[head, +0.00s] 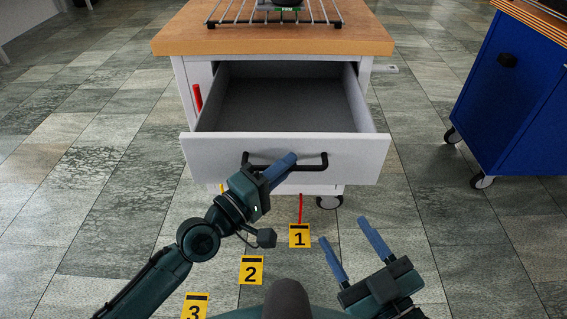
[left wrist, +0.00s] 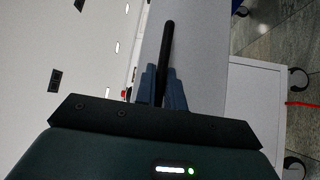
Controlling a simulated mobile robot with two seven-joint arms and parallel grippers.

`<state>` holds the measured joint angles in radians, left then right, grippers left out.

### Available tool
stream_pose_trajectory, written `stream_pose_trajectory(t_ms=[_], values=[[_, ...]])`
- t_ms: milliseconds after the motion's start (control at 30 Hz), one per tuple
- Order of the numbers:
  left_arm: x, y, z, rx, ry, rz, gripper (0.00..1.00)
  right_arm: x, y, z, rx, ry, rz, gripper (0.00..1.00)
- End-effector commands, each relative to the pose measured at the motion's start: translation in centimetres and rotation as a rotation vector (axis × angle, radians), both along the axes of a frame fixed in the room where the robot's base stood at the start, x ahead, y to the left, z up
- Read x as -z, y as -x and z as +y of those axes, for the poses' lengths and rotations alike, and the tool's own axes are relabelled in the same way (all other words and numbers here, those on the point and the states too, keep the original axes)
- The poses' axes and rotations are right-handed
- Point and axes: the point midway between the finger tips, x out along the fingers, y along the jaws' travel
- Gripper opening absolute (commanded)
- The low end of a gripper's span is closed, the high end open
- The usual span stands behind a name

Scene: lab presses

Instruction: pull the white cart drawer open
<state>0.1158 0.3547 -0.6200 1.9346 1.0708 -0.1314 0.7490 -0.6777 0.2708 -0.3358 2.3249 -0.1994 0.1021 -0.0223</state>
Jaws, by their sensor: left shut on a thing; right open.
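The white cart (head: 178,75) has a wooden top, and its drawer (head: 210,150) is pulled well out toward me, with an empty grey inside. A black bar handle (head: 312,167) runs across the drawer front. My left gripper (head: 284,166) is shut on the left part of the handle. In the left wrist view, the blue fingers (left wrist: 163,88) close around the dark handle bar (left wrist: 167,45). My right gripper (head: 346,240) is open and empty, low and to the right, in front of the cart and apart from it.
A wire rack (head: 230,12) stands on the wooden top. A blue cabinet (head: 500,95) on casters is at the right. Yellow floor markers 1 (head: 299,236), 2 (head: 251,270) and 3 (head: 195,306) lie before the cart. Tiled floor is clear at the left.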

Motion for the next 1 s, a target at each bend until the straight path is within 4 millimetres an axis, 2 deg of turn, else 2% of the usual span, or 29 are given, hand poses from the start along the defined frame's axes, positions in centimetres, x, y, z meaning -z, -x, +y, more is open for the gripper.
stream_pose_trajectory(t_ms=[267,300,567,833,1000], values=[[0.0,0.0,0.0,0.001,-0.001,0.001,0.0,-0.1,-0.1,0.0,0.001,0.001,-0.003,0.53],[0.0,0.0,0.0,0.001,-0.001,0.001,0.12,-0.2,-0.1,0.0,0.002,0.0,-0.004,0.53],[0.0,0.0,0.0,0.0,0.0,0.0,0.32,-0.3,-0.1,-0.1,0.002,0.001,-0.004,0.53],[0.1,0.1,0.1,0.0,-0.001,-0.001,0.32,-0.2,0.0,-0.1,-0.003,0.005,-0.005,0.53],[0.5,1.4,1.5,0.0,-0.004,0.002,0.32,0.0,0.0,0.0,-0.005,0.006,-0.004,0.53]])
